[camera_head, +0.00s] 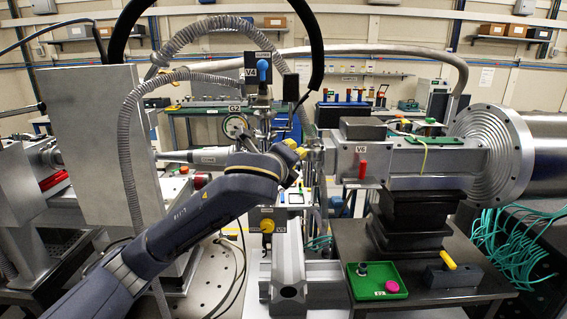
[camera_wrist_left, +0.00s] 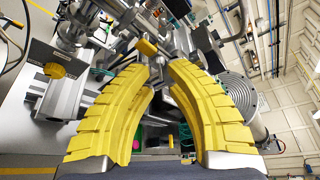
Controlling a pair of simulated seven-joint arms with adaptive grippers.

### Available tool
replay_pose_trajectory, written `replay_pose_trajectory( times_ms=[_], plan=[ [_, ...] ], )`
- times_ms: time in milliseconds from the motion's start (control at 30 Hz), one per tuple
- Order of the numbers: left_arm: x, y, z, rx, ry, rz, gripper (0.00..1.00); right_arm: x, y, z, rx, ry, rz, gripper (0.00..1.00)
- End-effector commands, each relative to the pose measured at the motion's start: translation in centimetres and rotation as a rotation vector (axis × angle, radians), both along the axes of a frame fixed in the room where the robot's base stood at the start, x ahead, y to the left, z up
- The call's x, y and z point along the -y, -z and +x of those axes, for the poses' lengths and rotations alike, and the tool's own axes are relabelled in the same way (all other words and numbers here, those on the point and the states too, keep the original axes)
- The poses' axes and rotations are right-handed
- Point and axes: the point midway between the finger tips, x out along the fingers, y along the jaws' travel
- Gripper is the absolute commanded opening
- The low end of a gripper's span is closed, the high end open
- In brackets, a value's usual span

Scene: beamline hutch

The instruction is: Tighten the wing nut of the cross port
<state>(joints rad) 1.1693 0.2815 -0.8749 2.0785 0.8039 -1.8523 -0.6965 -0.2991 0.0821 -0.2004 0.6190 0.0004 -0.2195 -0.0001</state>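My left gripper (camera_head: 297,162) reaches in from the lower left to the metal cross assembly (camera_head: 314,160) at the centre of the head view. In the left wrist view its two yellow fingers (camera_wrist_left: 159,70) stand apart, with a narrow gap at the tips. Metal parts of the assembly show beyond and between the tips. A small yellow block (camera_wrist_left: 146,47) lies just beyond the left-hand fingertip; I cannot tell whether it is the wing nut. In the head view the gripper hides part of the assembly, and contact cannot be made out. My right gripper is not in view.
The V6 valve body (camera_head: 363,162) with a red handle stands close right of the gripper. A grey box (camera_head: 98,135) and corrugated hose (camera_head: 128,150) crowd the left. A green tray (camera_head: 378,281) lies lower right.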

Motion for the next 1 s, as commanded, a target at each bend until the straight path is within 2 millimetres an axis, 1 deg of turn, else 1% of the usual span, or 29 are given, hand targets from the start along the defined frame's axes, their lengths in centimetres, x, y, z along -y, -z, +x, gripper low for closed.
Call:
replay_pose_trajectory(
  times_ms=[300,500,700,1000],
  plan=[
    [-1.5,-1.2,-5.1,0.003,0.003,-0.001,0.13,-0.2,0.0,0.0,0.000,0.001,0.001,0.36],
    [-2.3,-1.9,-7.8,0.002,0.002,-0.001,0.13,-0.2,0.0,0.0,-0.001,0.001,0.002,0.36],
    [-2.7,-2.2,-9.4,0.000,0.002,-0.002,0.13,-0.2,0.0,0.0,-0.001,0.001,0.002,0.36],
    [-3.0,-2.4,-10.1,0.001,0.001,0.000,0.13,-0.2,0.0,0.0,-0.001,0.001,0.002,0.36]
  ],
)
